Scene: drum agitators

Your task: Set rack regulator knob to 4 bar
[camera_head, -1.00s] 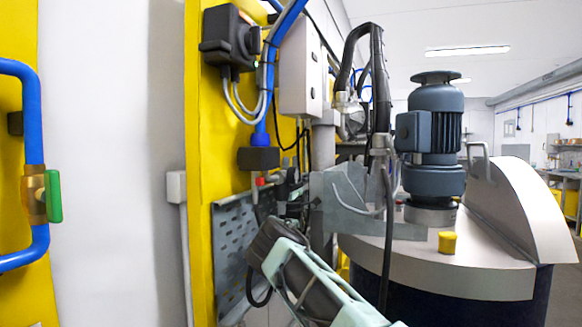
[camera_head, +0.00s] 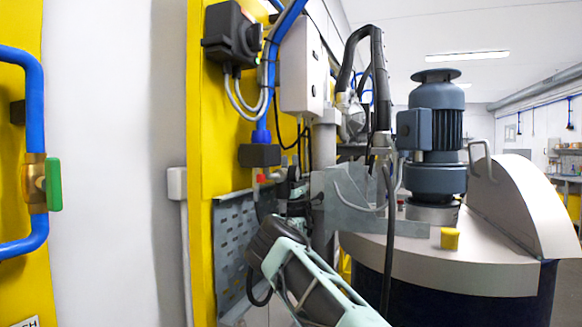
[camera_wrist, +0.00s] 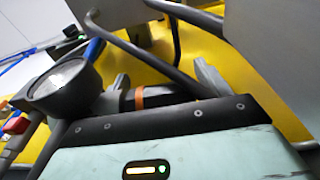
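In the wrist view, a dark cylindrical part with an orange ring (camera_wrist: 140,97), which looks like the regulator with its knob, lies across the space between the fingers of my gripper (camera_wrist: 163,84). The two pale fingers stand apart, one toward each end of this part; I cannot tell whether they touch it. A round gauge (camera_wrist: 62,86) sits just left of it, its face too oblique to read. In the head view my arm reaches toward the fittings beside the yellow panel (camera_head: 200,120), and the knob is not clearly visible there.
A red fitting (camera_wrist: 16,125) and a blue hose (camera_wrist: 94,50) are close by on the left. A bent grey rod (camera_wrist: 150,55) runs behind the fingers. A grey perforated plate (camera_head: 236,240), a hanging black cable (camera_head: 387,230) and the drum with its motor (camera_head: 435,140) crowd my arm.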

